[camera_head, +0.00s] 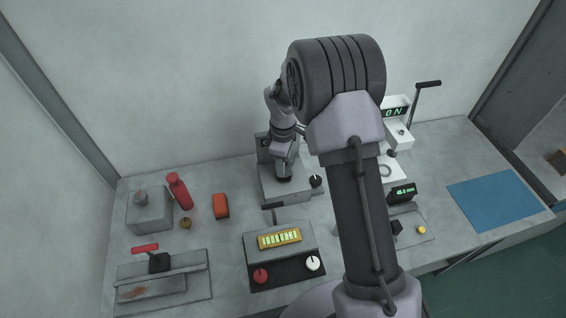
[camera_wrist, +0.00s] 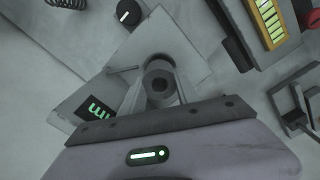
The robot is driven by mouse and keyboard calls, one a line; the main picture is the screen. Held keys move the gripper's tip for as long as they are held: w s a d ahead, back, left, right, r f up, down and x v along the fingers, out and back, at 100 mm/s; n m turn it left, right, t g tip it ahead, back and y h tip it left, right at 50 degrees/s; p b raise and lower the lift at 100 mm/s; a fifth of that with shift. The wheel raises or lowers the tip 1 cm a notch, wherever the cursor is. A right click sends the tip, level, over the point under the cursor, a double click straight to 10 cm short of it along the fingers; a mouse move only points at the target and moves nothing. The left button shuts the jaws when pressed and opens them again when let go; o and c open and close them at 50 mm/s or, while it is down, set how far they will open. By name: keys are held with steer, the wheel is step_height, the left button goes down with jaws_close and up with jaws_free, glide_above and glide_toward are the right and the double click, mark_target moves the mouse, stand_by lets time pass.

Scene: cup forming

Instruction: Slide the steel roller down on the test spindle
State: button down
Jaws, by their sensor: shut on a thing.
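The steel roller (camera_wrist: 160,71) is a short grey cylinder with a dark round bore, seen end-on in the wrist view. My gripper (camera_wrist: 160,95) is shut on it, with a finger on either side. In the head view my gripper (camera_head: 284,174) points down over a grey test stand (camera_head: 288,194) at the back middle of the bench. The stand's plate (camera_wrist: 182,45) shows around the roller in the wrist view. A dark round shape sits inside the bore; I cannot tell if it is the spindle. The roller's lower end and its height over the plate are hidden.
A black knob (camera_wrist: 128,13) and a green-lit display (camera_wrist: 95,109) are close by. A panel with a yellow gauge (camera_head: 279,238) stands in front. A red bottle (camera_head: 180,191) and orange block (camera_head: 221,206) are left. A blue mat (camera_head: 492,199) lies clear at right.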

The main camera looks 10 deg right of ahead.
steer(key=shift+f+b, duration=0.55)
steer(key=shift+f, duration=0.35)
stand_by(0.8)
steer(key=shift+c, duration=1.6)
jaws_free()
steer(key=shift+r, duration=0.15)
steer(key=shift+r+p, duration=3.15)
steer(key=shift+r, duration=0.7)
